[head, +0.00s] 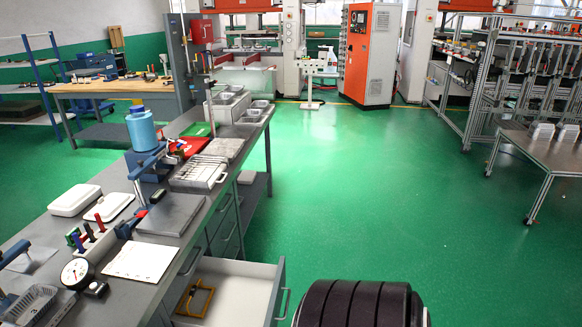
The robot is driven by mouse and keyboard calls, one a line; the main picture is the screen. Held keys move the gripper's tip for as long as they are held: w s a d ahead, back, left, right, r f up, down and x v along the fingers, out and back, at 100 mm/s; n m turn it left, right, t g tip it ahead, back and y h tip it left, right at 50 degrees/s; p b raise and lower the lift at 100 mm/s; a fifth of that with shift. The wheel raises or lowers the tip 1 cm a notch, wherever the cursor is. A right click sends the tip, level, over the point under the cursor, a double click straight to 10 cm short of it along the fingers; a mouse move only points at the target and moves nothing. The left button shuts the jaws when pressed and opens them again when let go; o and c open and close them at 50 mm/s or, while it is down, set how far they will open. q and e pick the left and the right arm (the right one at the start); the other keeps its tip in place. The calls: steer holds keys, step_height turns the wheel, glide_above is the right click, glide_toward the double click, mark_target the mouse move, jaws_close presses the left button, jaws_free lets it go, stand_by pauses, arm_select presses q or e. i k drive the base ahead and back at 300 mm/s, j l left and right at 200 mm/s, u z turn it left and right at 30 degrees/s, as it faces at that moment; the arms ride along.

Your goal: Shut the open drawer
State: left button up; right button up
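The open drawer (240,283) juts out to the right from the front of the long grey workbench (40,220), low in the head view. Its inside is pale, and its front panel stands away from the bench with a bar handle (284,304) on the outer face. A yellow-orange frame-like object (195,298) lies inside, towards the bench. The drawer's near part is cut off by the bottom edge of the picture. Neither of my grippers is in view.
Shut drawers (223,226) with handles sit further along the bench. The bench top holds a blue bottle (141,129), white lidded boxes (75,200), a dial gauge (77,273) and metal trays (231,97). Green floor (380,200) is clear right of the bench; a metal table (550,155) stands far right.

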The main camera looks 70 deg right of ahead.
mark_target(246, 293)
steer(key=z, duration=2.1)
